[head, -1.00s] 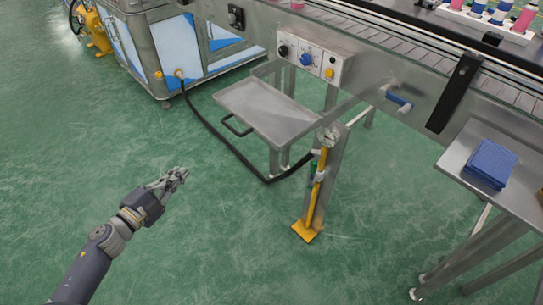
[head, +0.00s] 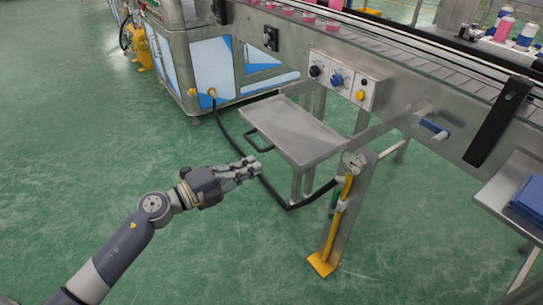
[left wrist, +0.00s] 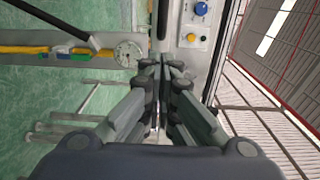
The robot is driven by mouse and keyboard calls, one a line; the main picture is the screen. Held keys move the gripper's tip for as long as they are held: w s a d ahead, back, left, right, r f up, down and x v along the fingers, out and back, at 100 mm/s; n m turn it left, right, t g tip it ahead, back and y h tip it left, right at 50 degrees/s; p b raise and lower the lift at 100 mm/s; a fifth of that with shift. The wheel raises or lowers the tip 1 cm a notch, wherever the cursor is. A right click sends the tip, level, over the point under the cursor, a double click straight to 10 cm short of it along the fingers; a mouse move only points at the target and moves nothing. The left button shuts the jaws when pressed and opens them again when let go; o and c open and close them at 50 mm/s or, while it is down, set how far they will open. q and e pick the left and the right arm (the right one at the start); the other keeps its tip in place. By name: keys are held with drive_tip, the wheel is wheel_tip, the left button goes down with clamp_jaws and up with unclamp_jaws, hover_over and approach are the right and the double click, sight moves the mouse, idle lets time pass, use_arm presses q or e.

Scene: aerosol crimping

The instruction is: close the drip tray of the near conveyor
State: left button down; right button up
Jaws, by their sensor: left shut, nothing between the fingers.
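The drip tray (head: 300,135) is a flat grey metal tray, pulled out from under the near conveyor (head: 395,95). Its black loop handle (head: 254,140) sticks out on the tray's left side, toward my left arm. My left gripper (head: 257,164) is shut and empty. In the head view it shows just below the handle, with a small gap between them in the picture. My right gripper is in neither view.
A black hose (head: 240,157) runs along the floor below the tray to a conveyor leg with a yellow pipe (head: 341,215) and gauge (head: 354,162). A control panel (head: 343,80) is above. A side table (head: 495,195) holds blue cloth. Green floor at left is clear.

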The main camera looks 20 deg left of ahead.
sight(281, 152)
use_arm(q)
drive_tip(key=x, duration=0.5)
drive_tip(key=shift+x, duration=0.9)
